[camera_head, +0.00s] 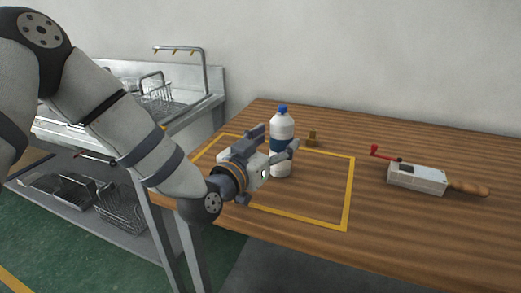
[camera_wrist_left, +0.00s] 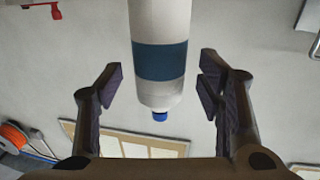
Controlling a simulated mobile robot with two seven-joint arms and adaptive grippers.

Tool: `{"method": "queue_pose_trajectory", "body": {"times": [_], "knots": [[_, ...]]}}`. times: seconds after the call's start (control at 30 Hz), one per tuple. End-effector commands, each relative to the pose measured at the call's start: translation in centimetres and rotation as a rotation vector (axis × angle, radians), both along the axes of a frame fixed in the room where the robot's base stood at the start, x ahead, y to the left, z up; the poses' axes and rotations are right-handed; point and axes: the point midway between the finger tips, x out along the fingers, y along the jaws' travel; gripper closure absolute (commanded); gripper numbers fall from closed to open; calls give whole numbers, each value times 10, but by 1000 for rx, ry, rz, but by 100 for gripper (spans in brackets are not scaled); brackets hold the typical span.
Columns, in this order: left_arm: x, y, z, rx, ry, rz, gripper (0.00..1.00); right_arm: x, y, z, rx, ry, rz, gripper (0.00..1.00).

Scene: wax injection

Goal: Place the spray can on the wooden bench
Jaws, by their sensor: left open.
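The spray can (camera_head: 282,125) is a white bottle with a blue band and blue cap. It stands upright on the wooden bench (camera_head: 410,225), inside the yellow outlined area. In the left wrist view the can (camera_wrist_left: 160,60) appears upside down, centred between the two fingers. My left gripper (camera_head: 277,142) is open, just left of and in front of the can, partly covering it in the head view. The left wrist view shows a gap between each finger of the gripper (camera_wrist_left: 161,82) and the can. My right gripper is not in view.
A pale box-shaped tool with a wooden handle and red crank (camera_head: 415,178) lies to the right on the bench. A metal sink unit (camera_head: 195,115) with racks is at the left. The front right of the bench is clear.

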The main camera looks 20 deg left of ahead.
Motion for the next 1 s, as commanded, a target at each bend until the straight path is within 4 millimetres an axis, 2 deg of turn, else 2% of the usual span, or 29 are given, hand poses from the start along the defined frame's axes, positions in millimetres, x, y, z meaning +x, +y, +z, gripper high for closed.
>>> {"method": "queue_pose_trajectory", "body": {"times": [0.03, 0.2, 0.4, 1.0], "knots": [[-13, 3, 7, 1, -6, -1, 39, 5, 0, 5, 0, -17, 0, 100], [-54, 12, 6, 1, -6, -1, 39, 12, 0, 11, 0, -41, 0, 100], [-81, 19, 3, 0, -4, 0, 39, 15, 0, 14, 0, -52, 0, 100], [-84, 20, 1, 1, -2, 0, 39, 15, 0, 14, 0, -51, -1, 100]]}}
